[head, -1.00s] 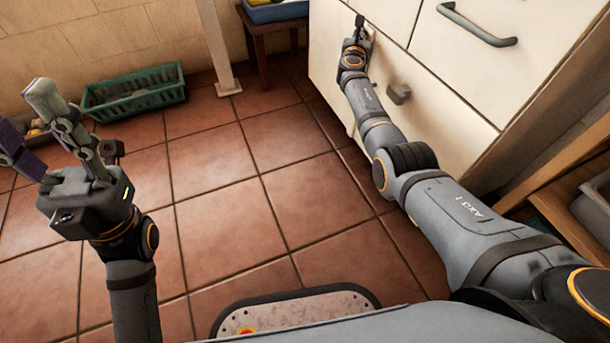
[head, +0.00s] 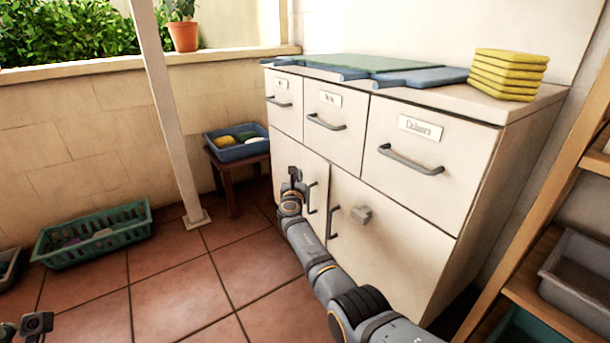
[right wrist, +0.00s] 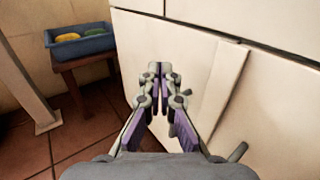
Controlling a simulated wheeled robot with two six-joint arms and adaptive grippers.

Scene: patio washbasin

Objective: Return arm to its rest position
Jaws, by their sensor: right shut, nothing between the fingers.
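My right arm reaches toward the lower doors of the white cabinet (head: 400,238). My right gripper (head: 293,178) is in front of the left lower door, close to its dark handle (head: 309,198); I cannot tell from the head view whether it touches. In the right wrist view, the right gripper (right wrist: 160,75) has its fingertips together with nothing between them, and the cabinet front stands close on the right. Only a small part of my left gripper (head: 35,323) shows at the bottom left corner of the head view; its fingers are mostly cut off.
Cloths (head: 365,62) and stacked yellow sponges (head: 508,75) lie on the cabinet. A stool (head: 233,175) holds a blue tray (head: 236,150). A green crate (head: 95,235) stands on the floor by a white post (head: 170,115). Wooden shelves (head: 550,290) are at right.

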